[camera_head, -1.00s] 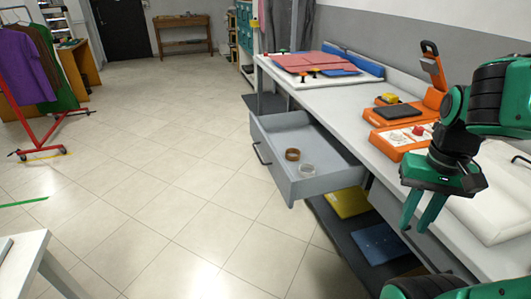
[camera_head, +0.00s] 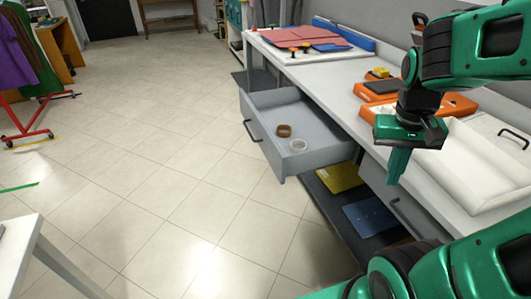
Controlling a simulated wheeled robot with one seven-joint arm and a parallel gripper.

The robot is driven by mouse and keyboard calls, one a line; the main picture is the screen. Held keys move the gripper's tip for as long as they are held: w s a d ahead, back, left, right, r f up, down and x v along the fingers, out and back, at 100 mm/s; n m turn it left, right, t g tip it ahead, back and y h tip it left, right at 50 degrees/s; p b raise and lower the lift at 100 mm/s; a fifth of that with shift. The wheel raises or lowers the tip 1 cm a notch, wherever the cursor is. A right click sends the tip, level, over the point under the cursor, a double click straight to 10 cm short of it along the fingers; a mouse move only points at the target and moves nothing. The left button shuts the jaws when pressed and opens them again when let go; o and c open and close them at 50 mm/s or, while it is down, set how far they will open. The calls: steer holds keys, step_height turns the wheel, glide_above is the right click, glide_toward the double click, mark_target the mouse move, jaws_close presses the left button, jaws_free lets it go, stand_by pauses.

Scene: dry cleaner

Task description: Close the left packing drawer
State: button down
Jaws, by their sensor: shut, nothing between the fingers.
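The left packing drawer (camera_head: 274,151) is a grey drawer pulled out from under the long white counter (camera_head: 352,115). Its dark handle (camera_head: 251,131) is on the front panel, facing left. A brown tape roll (camera_head: 284,130) and a pale tape roll (camera_head: 298,146) lie inside it. My green gripper (camera_head: 397,180) hangs over the counter's front edge, to the right of the drawer and apart from it. Its fingers point down, are together and hold nothing.
A second drawer with a dark handle (camera_head: 402,212) is nearer, under the counter. A yellow item (camera_head: 340,177) and a blue item (camera_head: 369,216) lie on the lower shelf. Orange devices (camera_head: 380,90) and a white padded item (camera_head: 478,168) are on the counter. The floor left of the drawer is clear.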

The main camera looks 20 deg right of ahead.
steer(key=w+a+f+n+h, duration=0.1)
steer(key=w+a, duration=0.1)
steer(key=w, duration=0.4)
steer(key=w+a+f+t+h, duration=0.1)
steer(key=w+a, duration=0.2)
steer(key=w, duration=0.3)
steer(key=w+a+f+n+h, duration=0.1)
steer(key=w+a, duration=0.1)
steer(key=w, duration=0.3)
steer(key=w+a+f+n+t, duration=0.1)
steer(key=w+a+f, duration=0.25)
steer(key=a, duration=0.35)
steer(key=w+a+f+n+t+h, duration=0.1)
steer(key=w+a+f+t, duration=0.1)
steer(key=w+a, duration=0.35)
steer(key=w+a+f+n+t, duration=0.1)
steer(key=w+a+f+n, duration=0.15)
steer(key=a, duration=0.65)
steer(key=shift+m, duration=0.45)
steer(key=shift+w+d+f, duration=0.7)
steer(key=shift+d+f, duration=0.6)
steer(key=shift+d, duration=0.15)
steer(key=shift+w+d+f, duration=0.7)
steer(key=shift+d+f, duration=0.65)
steer(key=shift+d, duration=0.05)
steer(key=shift+w+d+f, duration=0.7)
steer(key=shift+d+f, duration=0.6)
steer(key=shift+d, duration=0.15)
